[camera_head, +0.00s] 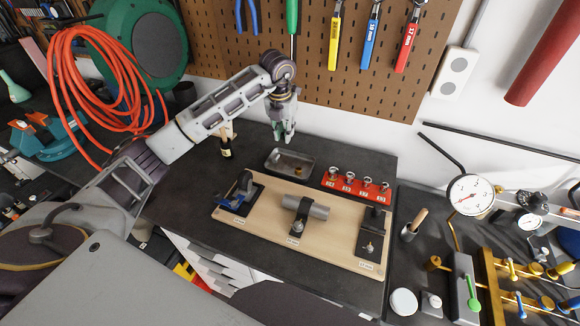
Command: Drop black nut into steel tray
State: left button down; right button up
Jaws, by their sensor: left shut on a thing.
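My left gripper (285,135) points down just behind the steel tray (271,164), above the dark bench top. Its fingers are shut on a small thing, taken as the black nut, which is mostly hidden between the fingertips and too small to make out. The steel tray is a shallow grey rectangular dish behind the wooden board. A small brownish piece (298,169) lies in it. My right gripper is out of view.
A wooden board (265,228) with several labelled fixtures and a metal cylinder (312,208) lies in front of the tray. A red holder (350,190) with several small metal parts is right of the tray. A pegboard with tools rises behind.

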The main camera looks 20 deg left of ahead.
pick_arm(q)
notch_tip(320, 180, down, 6)
jog(key=b, duration=0.3)
dwell(0.5)
jog(key=c, duration=1.2)
grip_release()
jog(key=shift+s+r, duration=0.1)
jog(key=shift+r, duration=0.8)
notch_tip(320, 180, up, 10)
jog(key=s, duration=0.1)
jog(key=shift+s, duration=0.3)
jog(key=shift+s+d, duration=0.1)
